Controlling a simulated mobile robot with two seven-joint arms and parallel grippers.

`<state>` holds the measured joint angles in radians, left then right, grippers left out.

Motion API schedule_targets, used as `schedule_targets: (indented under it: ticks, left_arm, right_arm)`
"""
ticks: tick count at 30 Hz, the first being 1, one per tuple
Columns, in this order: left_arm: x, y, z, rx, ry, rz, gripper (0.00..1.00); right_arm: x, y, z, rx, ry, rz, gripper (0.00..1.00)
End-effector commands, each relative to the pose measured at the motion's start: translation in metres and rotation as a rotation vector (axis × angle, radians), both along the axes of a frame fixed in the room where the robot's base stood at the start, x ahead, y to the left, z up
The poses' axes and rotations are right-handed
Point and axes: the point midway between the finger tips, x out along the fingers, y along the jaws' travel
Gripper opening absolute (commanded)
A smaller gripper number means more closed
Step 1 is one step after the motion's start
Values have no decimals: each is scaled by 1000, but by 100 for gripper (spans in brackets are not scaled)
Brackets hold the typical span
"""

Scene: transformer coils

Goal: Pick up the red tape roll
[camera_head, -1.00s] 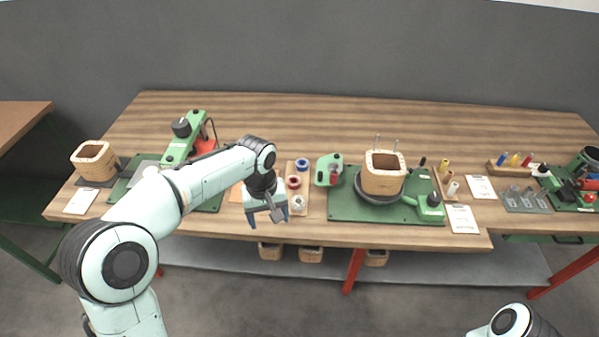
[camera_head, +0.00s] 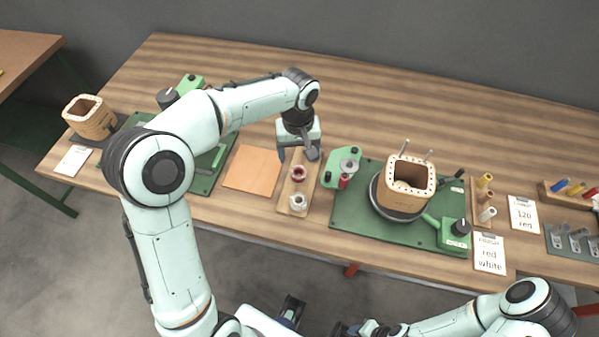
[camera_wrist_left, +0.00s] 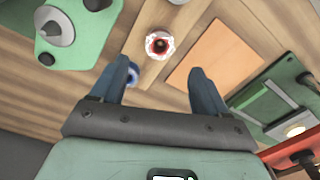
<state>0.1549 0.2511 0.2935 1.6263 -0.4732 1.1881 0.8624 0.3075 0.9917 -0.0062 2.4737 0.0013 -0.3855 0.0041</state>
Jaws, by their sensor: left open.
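The red tape roll (camera_head: 298,173) stands on a narrow wooden tray (camera_head: 285,208), between my left gripper and a white roll (camera_head: 297,202). In the left wrist view the red roll (camera_wrist_left: 160,45) shows from above, its pale rim around a dark red centre. My left gripper (camera_head: 298,154) is open and points down over the tray's far end. In the wrist view its fingertips (camera_wrist_left: 160,66) are spread, with the red roll just ahead of the gap, not gripped. A blue roll (camera_wrist_left: 132,76) is partly hidden by one finger. Part of my right arm shows low in the head view; its gripper's state is unclear.
An orange sheet (camera_head: 253,169) lies left of the tray. A green fixture board (camera_head: 345,215) with a wooden coil form (camera_head: 405,192) stands close on the right, its green bracket (camera_head: 341,166) near the gripper. Bare table lies behind.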

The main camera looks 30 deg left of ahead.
Motion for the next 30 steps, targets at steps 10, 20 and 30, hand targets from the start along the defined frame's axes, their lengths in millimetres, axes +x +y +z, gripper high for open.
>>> schedule_targets:
  ticks: [10, 20, 30]
  left_arm:
    - [-1, 0, -35, 0, 2, 0, 75]
    - [-3, -1, -78, -1, 0, -2, 75]
    - [-3, -1, -80, -1, -1, -1, 49]
  right_arm:
    - [-1, 0, -4, 0, 1, 0, 43]
    - [-2, 0, -5, -1, 1, 0, 43]
    - [-2, 0, -5, 0, 1, 0, 43]
